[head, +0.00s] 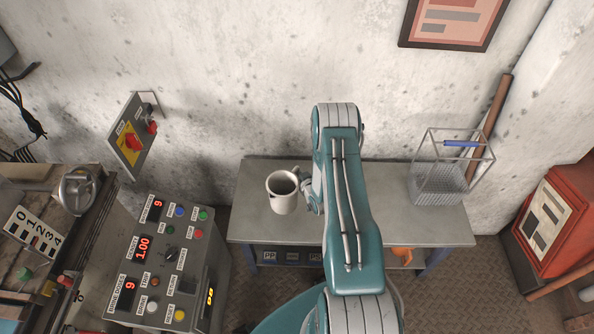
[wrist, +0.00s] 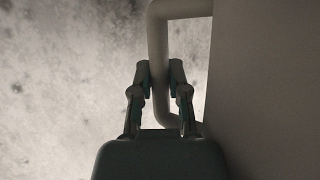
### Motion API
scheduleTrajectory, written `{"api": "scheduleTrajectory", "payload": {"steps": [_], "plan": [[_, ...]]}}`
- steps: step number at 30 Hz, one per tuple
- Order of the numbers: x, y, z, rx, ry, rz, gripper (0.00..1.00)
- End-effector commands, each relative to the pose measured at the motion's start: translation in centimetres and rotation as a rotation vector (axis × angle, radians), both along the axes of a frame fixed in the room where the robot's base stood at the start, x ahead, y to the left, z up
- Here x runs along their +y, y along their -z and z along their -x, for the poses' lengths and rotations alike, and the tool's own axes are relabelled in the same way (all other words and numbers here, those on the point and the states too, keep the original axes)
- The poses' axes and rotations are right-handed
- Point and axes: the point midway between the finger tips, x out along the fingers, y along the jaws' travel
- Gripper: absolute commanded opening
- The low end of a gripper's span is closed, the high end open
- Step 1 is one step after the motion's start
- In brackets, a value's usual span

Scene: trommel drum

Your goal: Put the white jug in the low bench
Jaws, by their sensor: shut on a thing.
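The white jug (head: 282,196) appears upright over the left part of the low bench (head: 255,222) in the head view. Whether its base touches the bench top or hangs above it, I cannot tell. My gripper (head: 312,198) is at the jug's right side, partly hidden by my arm. In the wrist view, my gripper (wrist: 160,80) is shut on the jug's handle, with one finger on each side of the bar. The jug's body (wrist: 260,80) fills the right of that view.
A wire basket (head: 440,182) stands on the bench's right end. A control panel (head: 165,260) is at the left and a red box (head: 555,222) at the far right. A concrete wall (head: 240,80) rises behind the bench. Bare bench top shows left of the basket.

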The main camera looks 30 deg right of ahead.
Motion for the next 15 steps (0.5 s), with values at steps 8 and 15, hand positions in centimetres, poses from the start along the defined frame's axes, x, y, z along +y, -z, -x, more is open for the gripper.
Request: {"api": "scheduleTrajectory", "payload": {"steps": [8,15], "plan": [[0.1,2.9,0.0,-0.001,0.000,0.001,0.00],[0.1,5.3,0.0,-0.001,0.000,0.001,0.00]]}}
